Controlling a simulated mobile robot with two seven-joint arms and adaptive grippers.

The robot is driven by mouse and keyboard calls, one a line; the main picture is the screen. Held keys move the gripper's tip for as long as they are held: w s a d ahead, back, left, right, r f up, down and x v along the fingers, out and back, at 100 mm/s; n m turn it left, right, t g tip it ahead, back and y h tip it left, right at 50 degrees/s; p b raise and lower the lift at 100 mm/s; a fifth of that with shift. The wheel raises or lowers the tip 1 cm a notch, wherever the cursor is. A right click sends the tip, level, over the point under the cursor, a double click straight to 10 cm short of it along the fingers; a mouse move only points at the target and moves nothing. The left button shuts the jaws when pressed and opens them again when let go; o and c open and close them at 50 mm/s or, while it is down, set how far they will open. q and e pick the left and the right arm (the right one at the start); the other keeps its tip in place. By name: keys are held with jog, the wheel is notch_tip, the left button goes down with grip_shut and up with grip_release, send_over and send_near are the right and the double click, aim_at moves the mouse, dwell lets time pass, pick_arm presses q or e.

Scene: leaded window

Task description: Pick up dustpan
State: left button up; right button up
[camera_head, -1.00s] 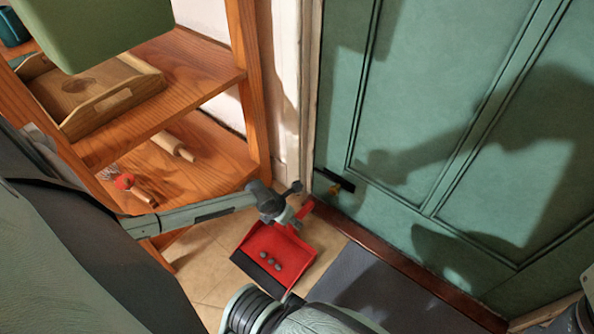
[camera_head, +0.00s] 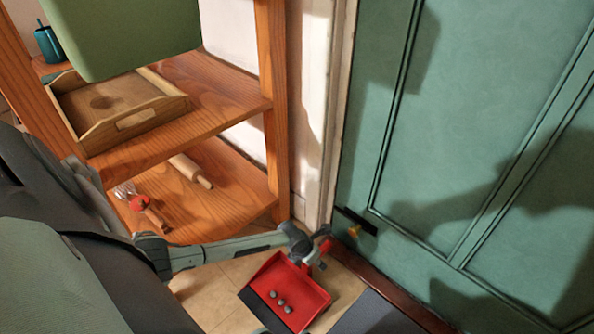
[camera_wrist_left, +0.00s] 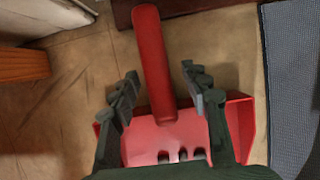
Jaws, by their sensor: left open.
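The red dustpan (camera_head: 287,294) lies on the tiled floor near the foot of the green door, with several small grey lumps in its pan. My left gripper (camera_head: 304,247) is over the handle end of the dustpan in the head view. In the left wrist view the red handle (camera_wrist_left: 152,65) runs between the two spread fingers of my left gripper (camera_wrist_left: 160,88), with a gap on each side. The fingers are open and hold nothing. They partly hide the pan (camera_wrist_left: 240,118). My right gripper is not in view.
A wooden shelf unit (camera_head: 215,93) stands at the left, holding a tray (camera_head: 120,108), a rolling pin (camera_head: 190,170) and a green bin (camera_head: 125,35). The green door (camera_head: 480,120) fills the right. A grey mat (camera_wrist_left: 292,75) lies beside the dustpan.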

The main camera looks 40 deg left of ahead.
pick_arm(q)
grip_shut()
jog(key=shift+a+r, duration=0.1)
jog(key=shift+r, duration=0.05)
